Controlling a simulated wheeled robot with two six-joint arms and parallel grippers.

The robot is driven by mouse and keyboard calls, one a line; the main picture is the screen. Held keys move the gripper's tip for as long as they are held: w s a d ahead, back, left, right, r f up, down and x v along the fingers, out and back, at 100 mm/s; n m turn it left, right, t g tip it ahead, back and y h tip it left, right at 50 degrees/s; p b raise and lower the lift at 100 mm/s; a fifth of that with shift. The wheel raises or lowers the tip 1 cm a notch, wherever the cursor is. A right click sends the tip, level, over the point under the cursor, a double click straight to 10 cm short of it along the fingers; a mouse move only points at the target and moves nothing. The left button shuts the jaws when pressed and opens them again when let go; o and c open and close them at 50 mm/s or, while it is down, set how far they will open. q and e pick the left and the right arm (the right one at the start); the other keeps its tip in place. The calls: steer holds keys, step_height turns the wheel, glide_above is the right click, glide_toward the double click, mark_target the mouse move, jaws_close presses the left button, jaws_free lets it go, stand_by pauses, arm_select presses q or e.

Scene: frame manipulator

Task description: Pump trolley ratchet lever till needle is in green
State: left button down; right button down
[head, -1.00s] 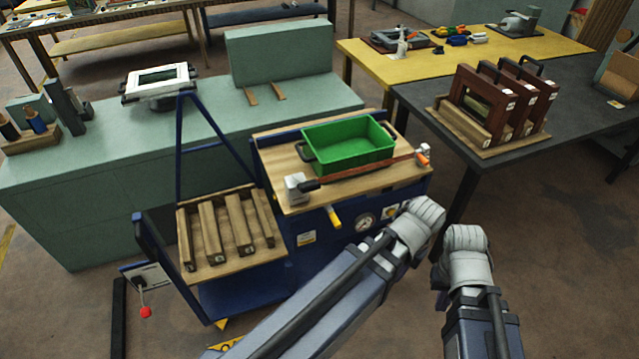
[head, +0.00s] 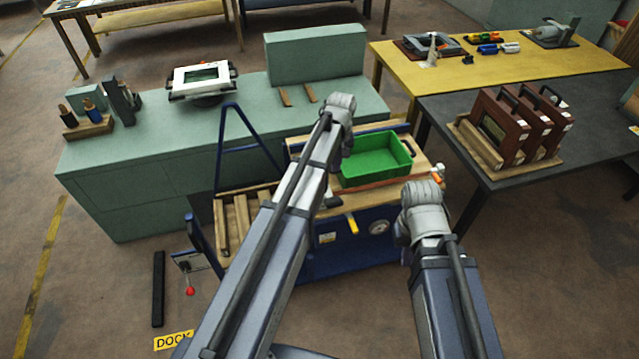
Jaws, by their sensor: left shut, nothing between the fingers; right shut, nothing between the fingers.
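The blue trolley with a wooden top (head: 410,178) stands mid-view and carries a green bin (head: 375,165). A reddish strap (head: 378,184) runs along the bin's near side to an orange-tipped end piece (head: 437,175). A yellow-handled lever (head: 351,224) sticks out of the trolley's front, left of a small round gauge (head: 378,228); its needle is too small to read. My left gripper (head: 341,104) is shut and empty, above the trolley's back left part; its arm hides the strap's left end. My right gripper (head: 422,196) is shut and empty, by the trolley's front right corner.
A green bench (head: 150,140) with a framed device (head: 202,80) stands behind left. A dark table (head: 500,175) with brown frames (head: 505,130) is at right. A red-knobbed lever (head: 190,291) sits at the trolley's lower left.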

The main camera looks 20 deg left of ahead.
arm_select(q)
steer(key=shift+w+a+r, duration=0.2)
steer(key=shift+a+r, duration=0.1)
steer(key=shift+a, duration=0.4)
steer(key=shift+f, duration=0.1)
steer(key=b, duration=1.1)
glide_above(332, 199)
steer(key=w, duration=0.1)
steer(key=f, duration=0.7)
steer(key=a+f, duration=0.1)
steer(key=f, duration=0.2)
steer(key=shift+w+f, duration=0.2)
steer(key=shift+f, duration=0.1)
steer(key=shift+s+d+f+b, duration=0.2)
steer(key=shift+s+f+b, duration=0.1)
steer(key=shift+f+b, duration=0.15)
steer(key=shift+s+d+f+b, duration=0.2)
steer(key=shift+s+f+b, duration=0.15)
steer(key=shift+f, duration=0.15)
steer(key=shift+s+d+f+b, duration=0.2)
steer(key=shift+f+b, duration=0.15)
